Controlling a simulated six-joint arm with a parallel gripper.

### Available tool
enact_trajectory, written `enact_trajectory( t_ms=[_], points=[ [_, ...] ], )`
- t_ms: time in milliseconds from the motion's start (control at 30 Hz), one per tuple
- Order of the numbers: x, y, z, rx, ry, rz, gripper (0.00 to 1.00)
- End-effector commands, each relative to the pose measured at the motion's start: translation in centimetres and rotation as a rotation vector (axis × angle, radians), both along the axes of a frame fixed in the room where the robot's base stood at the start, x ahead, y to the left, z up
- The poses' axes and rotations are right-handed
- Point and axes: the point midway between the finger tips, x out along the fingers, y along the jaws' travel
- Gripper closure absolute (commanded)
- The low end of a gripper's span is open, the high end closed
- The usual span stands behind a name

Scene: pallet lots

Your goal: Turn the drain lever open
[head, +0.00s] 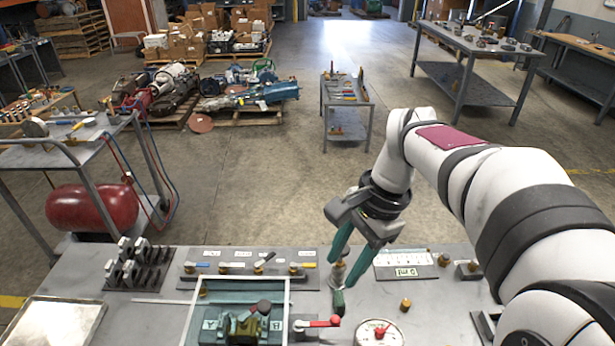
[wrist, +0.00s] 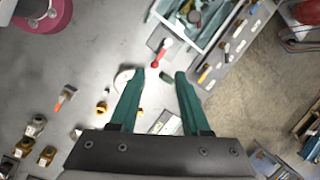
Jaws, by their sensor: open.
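A red-handled lever (head: 318,323) lies by a small white plate at the right edge of the framed tray; it also shows in the wrist view (wrist: 157,54). I cannot tell which of these is the drain lever. My gripper (head: 343,277) points down over the bench with its green fingers apart and empty.
A panel with several coloured levers (head: 240,281) runs along the back of the bench. The framed tray (head: 287,300) holds a green assembly marked A and B. A round gauge (head: 390,338) and a brass knob (head: 405,304) stand right of the red lever.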

Motion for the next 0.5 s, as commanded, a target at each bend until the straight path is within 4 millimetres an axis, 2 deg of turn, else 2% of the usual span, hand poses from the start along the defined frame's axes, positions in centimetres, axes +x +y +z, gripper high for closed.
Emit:
enact_trajectory(
  t_ms=[33,100,200,333,500],
  points=[
    [4.5,-0.4,-1.0,0.021,0.035,-0.103,0.53],
    [9.8,-0.8,-2.5,0.052,0.075,-0.246,0.53],
    [14.9,-1.3,-5.2,0.087,0.122,-0.4,0.53],
    [17.7,-1.8,-7.4,0.11,0.156,-0.503,0.53],
    [18.1,-1.0,-9.6,0.115,0.164,-0.519,0.53]
  ],
)
